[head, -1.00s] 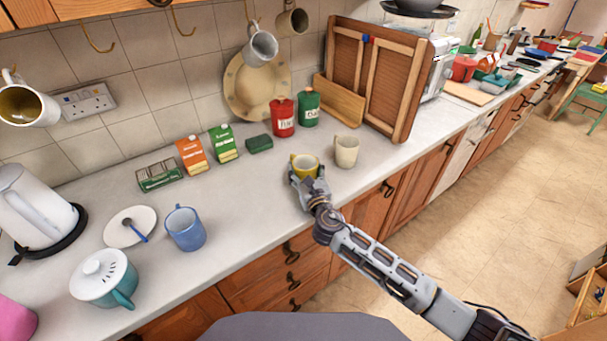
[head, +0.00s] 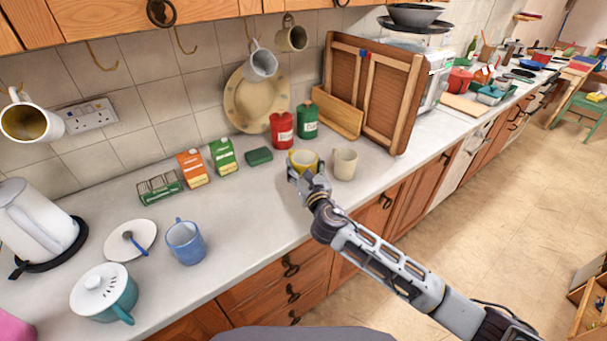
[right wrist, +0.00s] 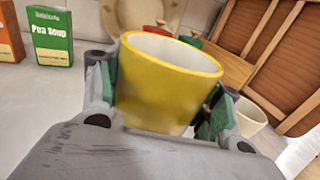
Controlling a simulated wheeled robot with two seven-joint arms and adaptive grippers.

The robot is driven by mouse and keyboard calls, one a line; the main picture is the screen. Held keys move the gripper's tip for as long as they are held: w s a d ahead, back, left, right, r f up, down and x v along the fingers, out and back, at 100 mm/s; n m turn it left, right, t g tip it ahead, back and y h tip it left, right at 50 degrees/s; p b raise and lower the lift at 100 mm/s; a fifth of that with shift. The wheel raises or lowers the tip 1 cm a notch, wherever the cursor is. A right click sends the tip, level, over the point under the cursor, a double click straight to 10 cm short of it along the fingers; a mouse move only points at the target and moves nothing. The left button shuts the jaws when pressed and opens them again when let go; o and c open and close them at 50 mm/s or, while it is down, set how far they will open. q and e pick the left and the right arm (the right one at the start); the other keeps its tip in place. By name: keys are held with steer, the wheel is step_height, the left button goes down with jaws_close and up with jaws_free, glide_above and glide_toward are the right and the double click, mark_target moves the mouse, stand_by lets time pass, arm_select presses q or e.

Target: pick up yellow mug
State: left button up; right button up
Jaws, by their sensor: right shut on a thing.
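The cream mug stands just right, partly seen behind the right finger in the wrist view. My left gripper is not in view.
A red canister (head: 282,131) and a green canister (head: 307,120) stand behind. A green sponge-like block (head: 259,156), cartons (head: 223,156) and a blue mug (head: 185,243) are to the left. Counter between the blue mug and my gripper is clear. Mugs hang above on hooks.

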mark_target(301, 153)
step_height(301, 153, up, 3)
steer(key=shift+f, duration=0.1)
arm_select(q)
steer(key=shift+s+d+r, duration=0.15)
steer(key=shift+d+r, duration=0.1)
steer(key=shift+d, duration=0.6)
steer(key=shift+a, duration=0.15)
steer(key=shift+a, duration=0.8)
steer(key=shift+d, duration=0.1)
